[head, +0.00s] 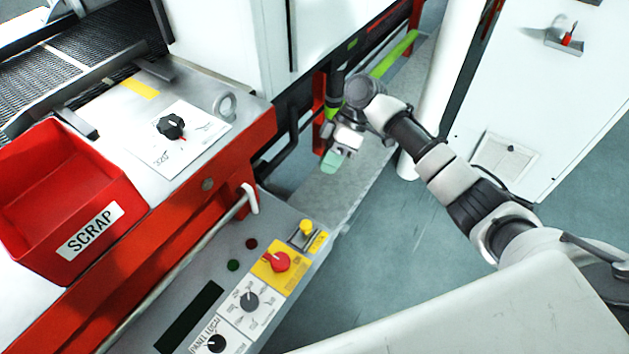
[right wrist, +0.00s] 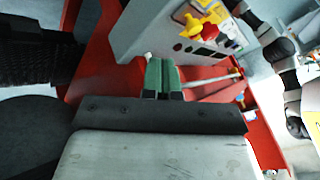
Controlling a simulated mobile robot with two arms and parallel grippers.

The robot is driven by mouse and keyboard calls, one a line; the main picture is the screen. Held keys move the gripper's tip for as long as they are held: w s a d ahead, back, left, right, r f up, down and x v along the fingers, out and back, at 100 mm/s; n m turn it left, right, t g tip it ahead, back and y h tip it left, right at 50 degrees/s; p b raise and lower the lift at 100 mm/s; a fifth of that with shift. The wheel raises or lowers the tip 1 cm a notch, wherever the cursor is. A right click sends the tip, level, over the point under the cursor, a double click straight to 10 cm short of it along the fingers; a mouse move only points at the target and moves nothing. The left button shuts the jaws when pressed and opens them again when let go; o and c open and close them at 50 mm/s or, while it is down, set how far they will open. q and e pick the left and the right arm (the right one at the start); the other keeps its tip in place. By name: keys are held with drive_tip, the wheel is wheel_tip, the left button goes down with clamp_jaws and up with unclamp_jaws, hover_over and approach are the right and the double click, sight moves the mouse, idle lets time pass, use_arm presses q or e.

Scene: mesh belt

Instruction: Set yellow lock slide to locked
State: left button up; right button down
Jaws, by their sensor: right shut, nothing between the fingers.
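The yellow lock slide (head: 306,228) is a small yellow knob on a metal slot at the far right corner of the grey control panel (head: 220,263). A yellow label lies beside it. I cannot tell from this size which end of its slot it is at. My right gripper (head: 333,161) is beyond the panel's far end, apart from the slide. Its green fingers (right wrist: 162,75) are closed together and empty in the right wrist view. The panel's yellow plate (right wrist: 192,18) shows there at the top. My left gripper is not in view.
A red rotary switch (head: 280,262) on a yellow plate sits close to the slide, with black knobs (head: 248,301) nearer. A grey rail (head: 180,270) runs along the panel's left side. A red SCRAP bin (head: 65,195) stands left. Open floor (head: 400,270) lies right.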

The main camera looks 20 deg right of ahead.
sight(291, 241)
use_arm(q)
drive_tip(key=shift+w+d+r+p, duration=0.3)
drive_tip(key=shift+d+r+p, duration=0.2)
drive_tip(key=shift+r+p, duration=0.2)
use_arm(e)
drive_tip(key=shift+s+a+f, duration=1.45)
drive_tip(key=shift+a+f, duration=0.05)
drive_tip(key=shift+f, duration=0.2)
drive_tip(key=shift+s+a+f, duration=1.45)
drive_tip(key=shift+a+f, duration=0.05)
drive_tip(key=shift+f, duration=0.2)
drive_tip(key=a, duration=0.1)
drive_tip(key=s+a+p, duration=0.2)
drive_tip(key=shift+s+r, duration=0.15)
drive_tip(key=shift+r, duration=0.1)
drive_tip(key=shift+s+a+f, duration=0.15)
drive_tip(key=shift+s+a, duration=0.05)
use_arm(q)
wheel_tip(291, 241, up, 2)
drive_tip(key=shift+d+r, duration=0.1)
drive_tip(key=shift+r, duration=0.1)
use_arm(e)
drive_tip(key=shift+f, duration=0.15)
